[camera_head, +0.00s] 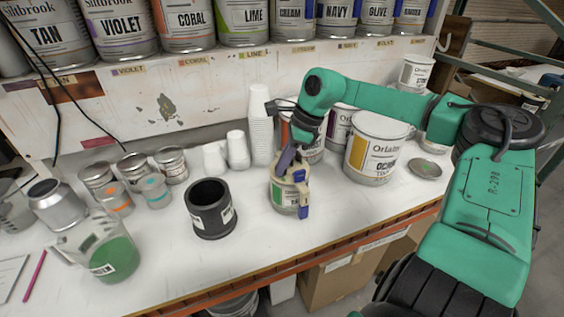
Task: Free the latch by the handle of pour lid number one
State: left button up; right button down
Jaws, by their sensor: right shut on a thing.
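A small cream can with a green label (284,196) stands upright on the white bench, right of the dark cup. A pour lid with a dark purple handle (288,160) sits on top of it; I cannot read a number on it. A blue latch (303,198) hangs down the can's front right side, beside the handle. My right gripper (293,148) reaches in from above and is shut on the lid handle, partly hiding the lid. Whether the latch is hooked or loose is too small to tell. My left gripper is not in view.
A black cup (210,207) and a jug of green liquid (105,250) stand to the left. White cups (261,138) stand behind the can, and an ochre tub (375,148) stands to its right. The bench's front edge (260,261) runs close in front.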

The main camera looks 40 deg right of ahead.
jog(key=shift+n+g, duration=0.3)
jog(key=shift+n, duration=0.4)
dwell(0.7)
dwell(0.6)
jog(key=c, duration=1.2)
grip_release()
jog(key=b+v, duration=0.2)
jog(key=v, duration=1.2)
jog(key=shift+s+d+r, duration=0.15)
jog(key=shift+d+r, duration=0.1)
jog(key=shift+o, duration=0.2)
